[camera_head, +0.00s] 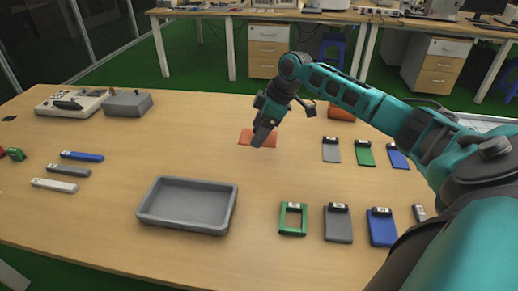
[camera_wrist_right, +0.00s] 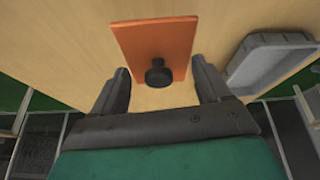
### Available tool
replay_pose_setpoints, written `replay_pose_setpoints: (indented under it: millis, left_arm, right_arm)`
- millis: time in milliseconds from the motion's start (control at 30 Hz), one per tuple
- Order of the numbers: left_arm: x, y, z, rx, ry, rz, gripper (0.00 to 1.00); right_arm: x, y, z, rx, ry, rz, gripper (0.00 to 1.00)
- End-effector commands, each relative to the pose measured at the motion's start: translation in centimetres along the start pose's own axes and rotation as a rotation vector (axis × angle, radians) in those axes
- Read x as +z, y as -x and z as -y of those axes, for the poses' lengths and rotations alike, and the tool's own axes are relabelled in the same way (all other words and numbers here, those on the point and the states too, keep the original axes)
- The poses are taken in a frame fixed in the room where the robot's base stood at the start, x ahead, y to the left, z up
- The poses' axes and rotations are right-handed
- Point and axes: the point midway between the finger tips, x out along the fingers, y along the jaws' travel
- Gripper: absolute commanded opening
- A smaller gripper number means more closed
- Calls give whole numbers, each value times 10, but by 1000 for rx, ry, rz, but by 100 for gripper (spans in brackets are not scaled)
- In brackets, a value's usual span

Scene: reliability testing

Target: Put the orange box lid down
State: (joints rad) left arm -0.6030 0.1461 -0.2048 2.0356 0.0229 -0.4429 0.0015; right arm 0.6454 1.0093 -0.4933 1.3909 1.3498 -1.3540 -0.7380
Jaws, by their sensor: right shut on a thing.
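The orange box lid (camera_head: 246,136) is a flat orange plate near the middle of the wooden table (camera_head: 200,130) in the head view. In the right wrist view the lid (camera_wrist_right: 150,38) shows a black knob (camera_wrist_right: 158,73) between my fingers. My right gripper (camera_head: 261,136) points down over the lid and is shut on it; it also shows in the right wrist view (camera_wrist_right: 162,88). The lid looks flat and at or close to table height; I cannot tell whether it touches the table. My left gripper is not in view. An orange box (camera_head: 342,112) stands partly behind my right arm.
A grey tray (camera_head: 147,211) lies front left of the lid and looks empty. Blue, grey and green flat parts lie in rows at right (camera_head: 333,150) and front (camera_head: 338,225). Slim bars (camera_head: 82,156) and a grey device (camera_head: 128,103) are at left. Table around the lid is clear.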

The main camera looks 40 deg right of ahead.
Motion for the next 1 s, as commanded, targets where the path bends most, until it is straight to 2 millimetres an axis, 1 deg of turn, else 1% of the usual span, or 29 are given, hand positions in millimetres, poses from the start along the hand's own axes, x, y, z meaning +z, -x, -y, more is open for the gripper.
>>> replay_pose_setpoints:
  millis: [133,300,400,500,667,1000]
  left_arm:
    - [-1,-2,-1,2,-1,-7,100]
    - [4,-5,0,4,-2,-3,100]
    - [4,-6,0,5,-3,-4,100]
    - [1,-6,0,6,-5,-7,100]
    - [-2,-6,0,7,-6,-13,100]
    - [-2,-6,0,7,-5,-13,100]
  right_arm:
    - [5,-12,0,0,-1,-1,41]
    - [18,-41,2,-2,-2,-1,41]
    - [23,-51,2,-1,-1,-1,41]
    - [25,-55,2,1,0,-2,41]
    - [25,-55,2,1,0,-2,41]
    - [28,-62,3,0,0,-2,41]
